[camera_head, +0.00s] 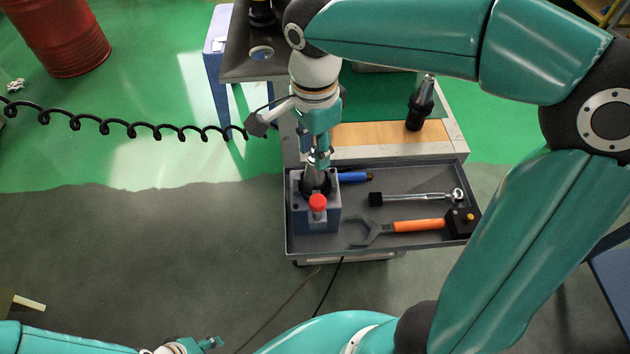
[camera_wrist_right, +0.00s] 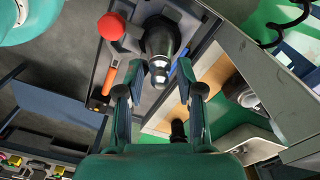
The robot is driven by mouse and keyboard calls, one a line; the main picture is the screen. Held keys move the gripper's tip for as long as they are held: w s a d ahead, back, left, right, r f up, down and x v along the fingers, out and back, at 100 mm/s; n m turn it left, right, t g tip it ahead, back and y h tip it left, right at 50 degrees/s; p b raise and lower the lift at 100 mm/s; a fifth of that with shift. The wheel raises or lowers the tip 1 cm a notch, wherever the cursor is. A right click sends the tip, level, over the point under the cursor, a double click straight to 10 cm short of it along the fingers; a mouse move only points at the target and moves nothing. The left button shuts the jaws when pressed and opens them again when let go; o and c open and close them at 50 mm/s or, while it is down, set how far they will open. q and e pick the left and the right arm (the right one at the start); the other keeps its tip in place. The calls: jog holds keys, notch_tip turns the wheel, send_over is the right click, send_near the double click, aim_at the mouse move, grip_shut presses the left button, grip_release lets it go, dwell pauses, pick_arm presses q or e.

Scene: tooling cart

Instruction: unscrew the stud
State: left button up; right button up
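The stud (camera_wrist_right: 158,76) is a small shiny metal knob on the end of a dark tapered tool holder (camera_wrist_right: 161,38). In the head view the holder (camera_head: 315,184) stands upright in a blue-grey fixture block (camera_head: 317,222) with a red knob (camera_head: 318,202), at the left of the tray. My right gripper (camera_head: 319,154) points down just above the holder and partly hides the stud there. In the right wrist view its two fingers (camera_wrist_right: 159,80) are apart, one each side of the stud, with gaps visible. My left gripper (camera_head: 207,343) is low at the bottom edge, its fingers unclear.
The grey tray (camera_head: 375,248) also holds an orange-handled hook spanner (camera_head: 415,225), a ratchet (camera_head: 418,198), a blue-handled tool (camera_head: 352,177) and a black block (camera_head: 461,222). Another black holder (camera_head: 420,105) stands on the cart behind. A coiled cable (camera_head: 130,130) hangs left.

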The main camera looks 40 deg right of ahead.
grip_shut()
jog(key=n, duration=0.3)
jog(key=shift+p, duration=0.3)
jog(key=n, duration=0.3)
jog(key=shift+n, duration=0.3)
jog(key=n+p, duration=0.1)
jog(key=n, duration=0.4)
jog(key=shift+n, duration=0.3)
